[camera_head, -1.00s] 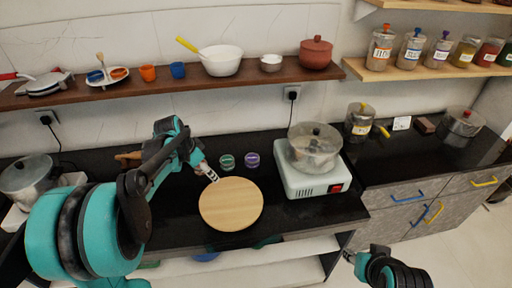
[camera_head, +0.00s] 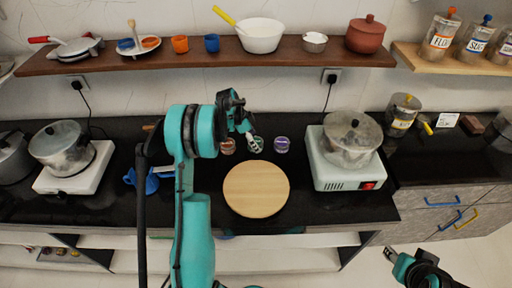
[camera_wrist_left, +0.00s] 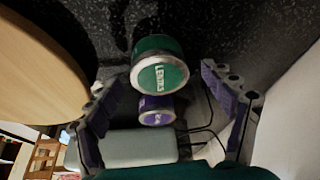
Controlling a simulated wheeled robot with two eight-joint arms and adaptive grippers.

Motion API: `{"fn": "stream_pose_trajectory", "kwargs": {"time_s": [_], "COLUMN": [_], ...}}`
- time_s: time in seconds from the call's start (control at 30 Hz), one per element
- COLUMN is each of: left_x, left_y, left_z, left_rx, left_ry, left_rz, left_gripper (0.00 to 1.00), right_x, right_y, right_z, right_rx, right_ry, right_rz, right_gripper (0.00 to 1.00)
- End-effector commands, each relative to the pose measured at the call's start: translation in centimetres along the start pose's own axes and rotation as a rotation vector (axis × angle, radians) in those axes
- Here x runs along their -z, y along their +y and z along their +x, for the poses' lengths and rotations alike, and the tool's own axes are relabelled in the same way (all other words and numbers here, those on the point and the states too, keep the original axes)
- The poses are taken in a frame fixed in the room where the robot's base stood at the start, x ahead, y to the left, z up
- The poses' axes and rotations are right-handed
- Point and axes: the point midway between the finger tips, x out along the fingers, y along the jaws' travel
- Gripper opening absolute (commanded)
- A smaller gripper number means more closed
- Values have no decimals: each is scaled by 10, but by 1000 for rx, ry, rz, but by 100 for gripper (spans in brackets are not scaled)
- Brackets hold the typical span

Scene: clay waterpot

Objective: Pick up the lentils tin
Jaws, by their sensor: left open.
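The lentils tin (camera_wrist_left: 160,74) has a green lid with white lettering and stands on the dark counter. In the head view the tin (camera_head: 258,147) sits between a red-topped tin (camera_head: 227,147) and a purple-lidded tin (camera_head: 282,146), partly covered by my left gripper. My left gripper (camera_head: 251,136) is open and empty above it. In the left wrist view its fingers (camera_wrist_left: 163,88) spread on either side of the lentils tin, with the purple tin (camera_wrist_left: 156,110) beyond. Contact with the tin cannot be told. My right gripper (camera_head: 390,254) is low in front of the counter, its jaws unclear.
A round wooden board (camera_head: 256,190) lies just in front of the tins. A white stove with a glass pot (camera_head: 350,142) stands to the right. A blue object (camera_head: 146,180) lies on the left. A wooden shelf (camera_head: 210,54) runs above the counter.

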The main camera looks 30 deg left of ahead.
Motion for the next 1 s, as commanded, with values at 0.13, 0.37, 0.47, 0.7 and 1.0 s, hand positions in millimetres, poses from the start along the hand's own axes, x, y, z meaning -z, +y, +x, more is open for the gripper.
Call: {"fn": "stream_pose_trajectory", "kwargs": {"time_s": [0.13, 0.37, 0.47, 0.7, 1.0], "left_x": [-1, 0, 0, 0, 3], "left_y": [0, 0, 0, 0, 0], "left_z": [18, 17, 17, 17, 10], "left_rx": [0, 0, 0, 0, 0], "left_ry": [0, 0, 0, 0, 0], "left_rz": [0, -1, -1, -1, -1], "left_gripper": [82, 74, 48, 18, 18], "right_x": [-4, -4, -4, -4, -1], "right_y": [0, 0, 0, 0, 0], "right_z": [6, 5, 5, 5, 2], "right_rx": [0, 0, 0, 0, 0], "right_ry": [0, 0, 0, 0, 0], "right_rz": [0, 0, 0, 0, 0], "right_gripper": [40, 40, 40, 40, 40]}}
